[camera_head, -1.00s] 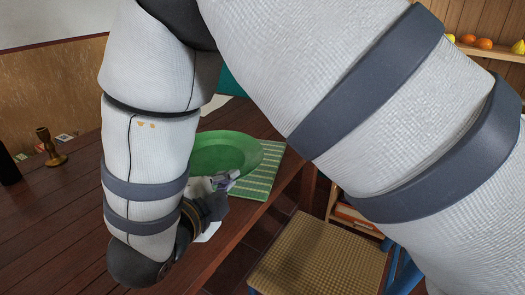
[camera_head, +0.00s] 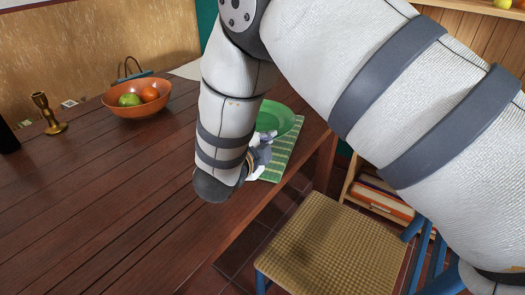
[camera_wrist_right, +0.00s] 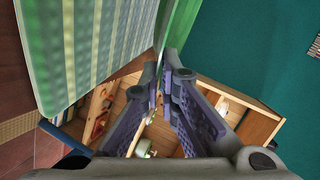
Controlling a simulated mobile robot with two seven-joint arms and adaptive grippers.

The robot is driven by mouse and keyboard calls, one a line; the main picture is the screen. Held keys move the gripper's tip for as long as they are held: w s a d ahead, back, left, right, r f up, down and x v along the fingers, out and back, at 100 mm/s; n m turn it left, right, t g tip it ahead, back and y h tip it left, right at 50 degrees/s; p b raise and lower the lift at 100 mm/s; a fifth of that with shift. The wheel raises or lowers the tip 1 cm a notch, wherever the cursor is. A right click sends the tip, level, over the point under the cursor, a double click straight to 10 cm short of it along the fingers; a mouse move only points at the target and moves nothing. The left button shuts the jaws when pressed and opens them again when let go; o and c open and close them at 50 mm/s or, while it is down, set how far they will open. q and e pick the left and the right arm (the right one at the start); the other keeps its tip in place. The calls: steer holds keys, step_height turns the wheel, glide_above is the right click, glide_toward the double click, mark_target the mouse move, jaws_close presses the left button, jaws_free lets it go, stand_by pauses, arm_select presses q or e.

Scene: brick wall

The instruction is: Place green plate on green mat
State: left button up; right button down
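The green plate (camera_head: 284,119) is over the far part of the green striped mat (camera_head: 286,150) near the table's right edge. My arm hides its left part. My right gripper (camera_head: 264,139) is at the plate's near rim, with much of it hidden behind my forearm. In the right wrist view, the fingertips (camera_wrist_right: 160,72) are close together on the rim of the plate (camera_wrist_right: 178,30). The mat (camera_wrist_right: 75,50) is beside it at left. I cannot tell whether the plate touches the mat. My left gripper is in neither view.
An orange bowl of fruit (camera_head: 136,102) stands at the back of the wooden table (camera_head: 110,180). A brass candlestick (camera_head: 47,113) is at left. A chair with a woven seat (camera_head: 330,245) and a shelf with books (camera_head: 378,200) are at right. The table's front is clear.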

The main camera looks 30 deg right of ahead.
steer(key=shift+w+d+f, duration=0.25)
step_height(320, 180, down, 3)
steer(key=shift+w+d+f+b, duration=0.1)
steer(key=shift+w+d+b, duration=0.05)
steer(key=shift+b, duration=0.25)
steer(key=shift+f, duration=0.2)
steer(key=shift+r, duration=0.15)
steer(key=c, duration=2.3)
jaws_free()
steer(key=shift+f, duration=0.25)
steer(key=shift+o, duration=1.1)
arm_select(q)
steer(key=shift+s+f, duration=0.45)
arm_select(e)
steer(key=shift+r, duration=0.1)
